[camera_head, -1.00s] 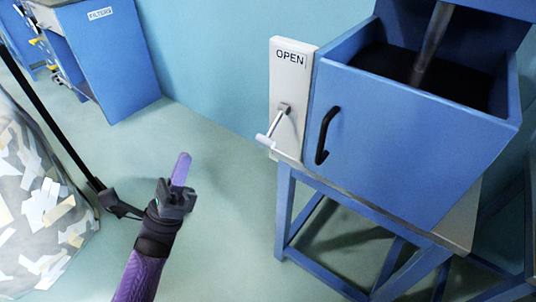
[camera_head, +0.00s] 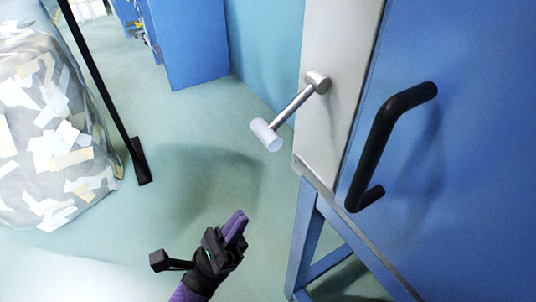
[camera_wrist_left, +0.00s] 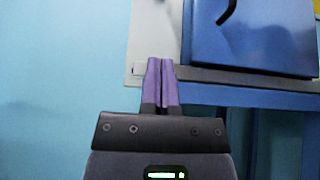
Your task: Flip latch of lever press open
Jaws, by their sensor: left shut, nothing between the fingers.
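The lever press is a blue box (camera_head: 465,150) with a pale side panel (camera_head: 335,75). Its latch is a silver lever (camera_head: 292,106) on that panel, with a white cylindrical knob (camera_head: 267,135) pointing down and left. A black handle (camera_head: 385,135) is on the blue door beside it. My left gripper (camera_head: 238,225) is shut and empty, below and left of the knob and apart from it. In the left wrist view, its purple fingers (camera_wrist_left: 161,70) are together in front of the panel's lower edge. The lever is not visible there. My right gripper is not in view.
The press stands on a blue frame (camera_head: 308,230). A clear bag of paper scraps (camera_head: 50,130) is at the left, next to a black pole (camera_head: 100,85). A blue cabinet (camera_head: 188,45) stands behind.

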